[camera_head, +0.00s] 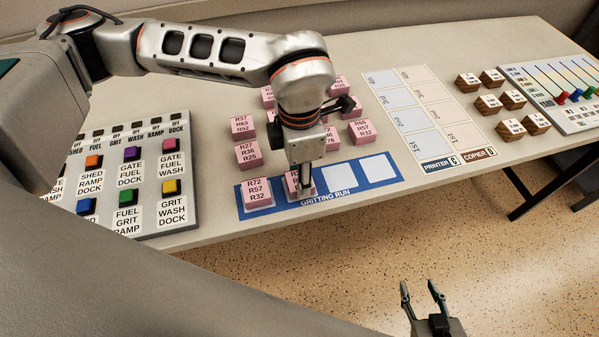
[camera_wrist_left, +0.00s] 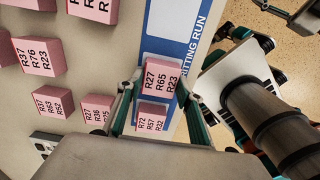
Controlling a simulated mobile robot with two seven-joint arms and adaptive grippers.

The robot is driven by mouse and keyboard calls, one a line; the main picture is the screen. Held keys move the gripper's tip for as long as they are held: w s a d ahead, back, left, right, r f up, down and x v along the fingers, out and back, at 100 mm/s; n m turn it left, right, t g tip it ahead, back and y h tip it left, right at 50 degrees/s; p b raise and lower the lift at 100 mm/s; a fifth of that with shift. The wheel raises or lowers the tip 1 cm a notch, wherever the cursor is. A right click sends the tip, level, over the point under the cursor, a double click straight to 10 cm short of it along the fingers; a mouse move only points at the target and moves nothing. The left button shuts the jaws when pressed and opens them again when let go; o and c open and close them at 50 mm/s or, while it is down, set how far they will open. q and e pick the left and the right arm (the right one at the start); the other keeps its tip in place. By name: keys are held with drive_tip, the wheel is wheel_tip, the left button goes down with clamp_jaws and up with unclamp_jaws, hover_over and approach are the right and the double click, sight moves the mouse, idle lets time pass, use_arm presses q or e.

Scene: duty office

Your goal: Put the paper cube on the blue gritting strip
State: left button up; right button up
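The blue gritting strip (camera_head: 382,177) lies along the table's front edge and carries white squares. A pink paper cube (camera_head: 257,194) marked R72 R57 R32 sits on its leftmost square. My left gripper (camera_head: 304,188) points down over the second square, its fingers shut on a pink cube (camera_wrist_left: 161,81) marked R27 R65 R23. This cube is at or just above the strip; the head view, where the gripper partly hides it, does not settle which. The third and fourth squares are bare. My right gripper (camera_head: 424,290) is open and empty, low in front of the table.
Several more pink cubes (camera_head: 248,155) stand behind the strip. A button panel (camera_head: 150,222) is at left. The printer and copier card (camera_head: 430,115), several wooden blocks (camera_head: 487,104) and a slider board (camera_head: 568,92) are at right.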

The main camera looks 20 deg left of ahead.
use_arm(q)
drive_tip(key=o, duration=0.3)
wheel_tip(320, 180, up, 12)
drive_tip(key=shift+r+p, duration=0.2)
drive_tip(key=shift+p, duration=0.3)
drive_tip(key=shift+s+f, duration=0.1)
idle(0.5)
